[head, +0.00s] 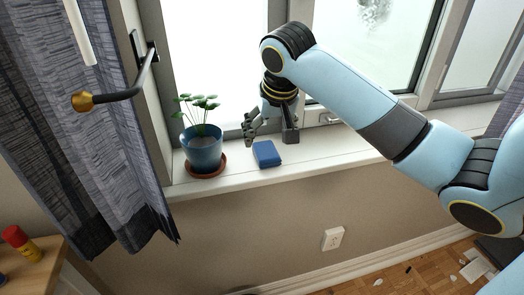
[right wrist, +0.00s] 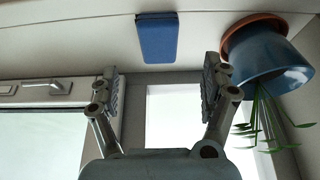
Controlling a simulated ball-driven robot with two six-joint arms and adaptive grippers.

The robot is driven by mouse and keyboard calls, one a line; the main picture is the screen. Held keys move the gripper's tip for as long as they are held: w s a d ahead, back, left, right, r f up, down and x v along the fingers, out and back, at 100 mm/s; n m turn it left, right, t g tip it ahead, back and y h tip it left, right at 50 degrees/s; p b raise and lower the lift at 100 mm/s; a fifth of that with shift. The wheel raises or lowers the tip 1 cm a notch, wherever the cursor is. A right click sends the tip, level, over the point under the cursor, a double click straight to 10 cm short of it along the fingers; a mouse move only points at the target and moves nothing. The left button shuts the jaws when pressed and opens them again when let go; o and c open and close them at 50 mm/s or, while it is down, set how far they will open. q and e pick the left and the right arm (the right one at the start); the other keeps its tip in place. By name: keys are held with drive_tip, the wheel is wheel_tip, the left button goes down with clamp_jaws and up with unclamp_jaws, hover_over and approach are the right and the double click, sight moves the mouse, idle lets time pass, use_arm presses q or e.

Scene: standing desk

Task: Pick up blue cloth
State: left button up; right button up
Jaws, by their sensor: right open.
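The blue cloth (head: 267,154) is a small folded block lying flat on the white window sill, to the right of the potted plant. It also shows in the right wrist view (right wrist: 157,38), at the top centre, beyond the fingertips. My right gripper (head: 270,136) is open and empty, its two fingers spread apart just behind and above the cloth, on the window side. In the right wrist view the gripper (right wrist: 161,70) has the cloth lined up with the gap between its fingers, apart from both. My left gripper is in neither view.
A plant in a blue pot (head: 203,152) stands on a terracotta saucer (head: 205,171) left of the cloth. The sill (head: 335,155) right of the cloth is bare.

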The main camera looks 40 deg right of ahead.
sight(266, 150)
drive_tip(key=x, duration=0.2)
drive_tip(key=shift+w+f, duration=0.15)
drive_tip(key=shift+f, duration=0.2)
drive_tip(key=b+x, duration=0.1)
drive_tip(key=x, duration=0.4)
drive_tip(key=shift+d+f, duration=0.2)
drive_tip(key=c, duration=1.2)
drive_tip(key=shift+o, duration=0.2)
drive_tip(key=shift+r, duration=0.15)
wheel_tip(266, 150, up, 4)
drive_tip(key=shift+r+p, duration=0.2)
drive_tip(key=shift+p, duration=0.1)
drive_tip(key=s+d+r+p, duration=0.3)
drive_tip(key=s+r, duration=0.3)
drive_tip(key=s, duration=0.5)
drive_tip(key=shift+d+r, duration=0.2)
drive_tip(key=shift+d, duration=0.45)
